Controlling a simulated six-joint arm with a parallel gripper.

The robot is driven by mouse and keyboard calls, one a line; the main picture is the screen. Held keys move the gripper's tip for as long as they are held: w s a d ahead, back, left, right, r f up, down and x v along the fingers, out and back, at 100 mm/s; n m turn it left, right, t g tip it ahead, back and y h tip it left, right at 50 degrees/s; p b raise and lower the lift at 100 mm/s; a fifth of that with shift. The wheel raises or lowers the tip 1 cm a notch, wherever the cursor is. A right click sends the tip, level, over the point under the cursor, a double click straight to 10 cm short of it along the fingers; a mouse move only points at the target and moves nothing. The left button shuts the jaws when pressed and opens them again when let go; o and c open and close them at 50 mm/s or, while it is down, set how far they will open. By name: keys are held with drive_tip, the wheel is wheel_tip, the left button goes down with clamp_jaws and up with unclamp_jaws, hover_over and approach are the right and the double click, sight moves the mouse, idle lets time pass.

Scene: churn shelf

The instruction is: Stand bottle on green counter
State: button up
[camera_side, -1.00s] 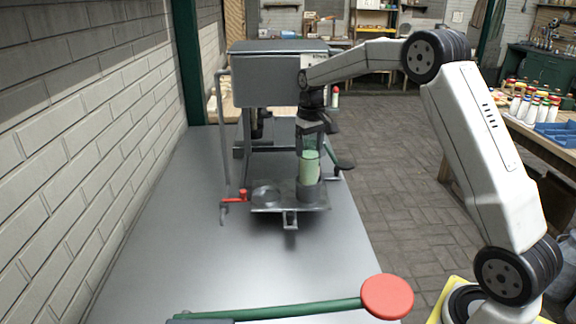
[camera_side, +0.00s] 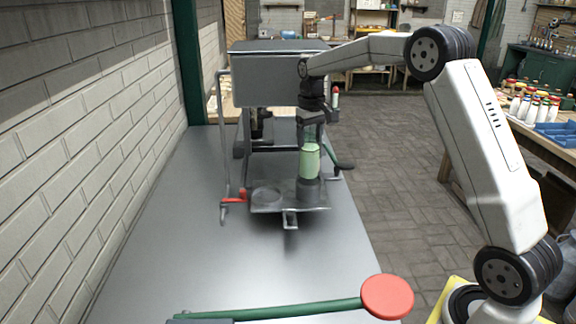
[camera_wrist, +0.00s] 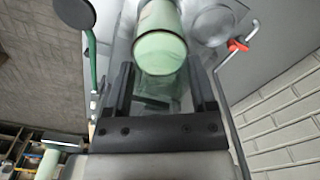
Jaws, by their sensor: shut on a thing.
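The bottle (camera_side: 310,162) is clear green glass with pale green contents. It stands upright above the dark round cup (camera_side: 309,190) on the grey machine's plate; whether its base is still inside the cup is unclear. My gripper (camera_side: 312,118) comes down from above and is shut on the bottle's upper end. In the wrist view the bottle (camera_wrist: 160,47) reaches away between the two dark fingers of my gripper (camera_wrist: 163,85). No counter that is clearly green shows near my gripper; the surface under the machine (camera_side: 200,255) is grey metal.
The machine's grey housing (camera_side: 279,78) is just left of my gripper. A red-handled valve (camera_side: 236,198) and an empty round recess (camera_side: 266,196) lie left of the cup. A green lever with a red knob (camera_side: 388,297) crosses the front. A brick wall (camera_side: 90,130) bounds the left.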

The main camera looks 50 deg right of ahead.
drive_tip(key=shift+r, duration=0.4)
wheel_tip(320, 180, up, 5)
drive_tip(key=shift+f, duration=0.1)
drive_tip(key=shift+s+a+r, duration=0.15)
drive_tip(key=shift+s+a, duration=0.1)
drive_tip(key=shift+s, duration=0.25)
drive_tip(key=shift+s+a+r, duration=0.15)
drive_tip(key=shift+s+a, duration=0.05)
drive_tip(key=shift+s, duration=0.3)
drive_tip(key=shift+s+a+f, duration=0.3)
drive_tip(key=shift+s+a, duration=1.15)
drive_tip(key=shift+s, duration=2.05)
drive_tip(key=shift+s+a+f, duration=0.25)
drive_tip(key=shift+s+a, duration=1.2)
drive_tip(key=shift+s, duration=2.05)
wheel_tip(320, 180, down, 12)
drive_tip(key=shift+f, duration=0.15)
drive_tip(key=shift+w+f, duration=0.1)
drive_tip(key=shift+f, duration=1.8)
